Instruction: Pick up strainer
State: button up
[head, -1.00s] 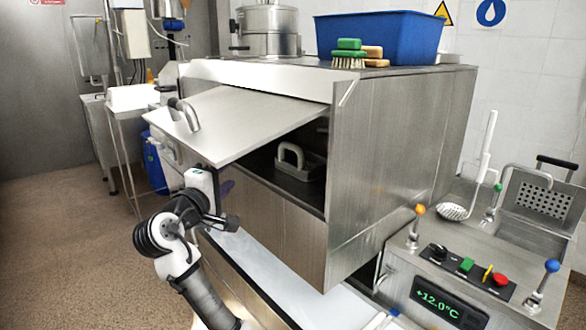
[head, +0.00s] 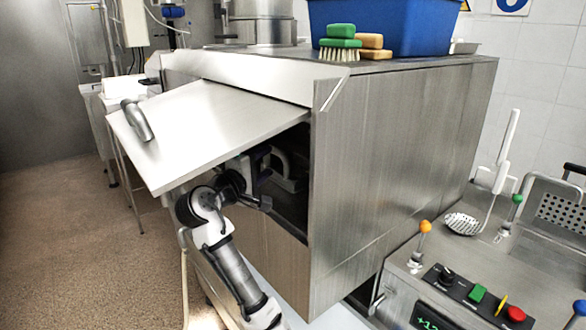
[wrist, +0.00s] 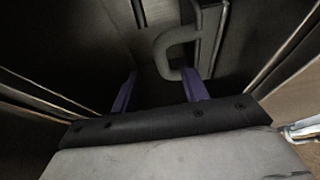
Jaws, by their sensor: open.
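A skimmer-like strainer with a perforated bowl (head: 463,223) and long white handle lies at the right on the steel counter, apart from my gripper. A grey item with a looped handle (head: 290,168) sits inside the dark compartment under the raised lid; the wrist view shows its handle (wrist: 166,46) too. I cannot tell whether this item is perforated. My gripper (wrist: 160,90) is open inside the compartment, with its purple fingers apart. The loop is just ahead of them, its near end close to the right finger. Contact cannot be told. The gripper is partly hidden in the head view.
The steel lid (head: 205,120) hangs tilted above my arm. The compartment's right wall (head: 390,160) is close by. A perforated basket (head: 560,210) and control panel (head: 470,290) are at the right. A blue tub (head: 385,25) and brushes (head: 340,45) stand on top.

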jog(key=p+x, duration=0.2)
jog(key=x, duration=0.8)
grip_shut()
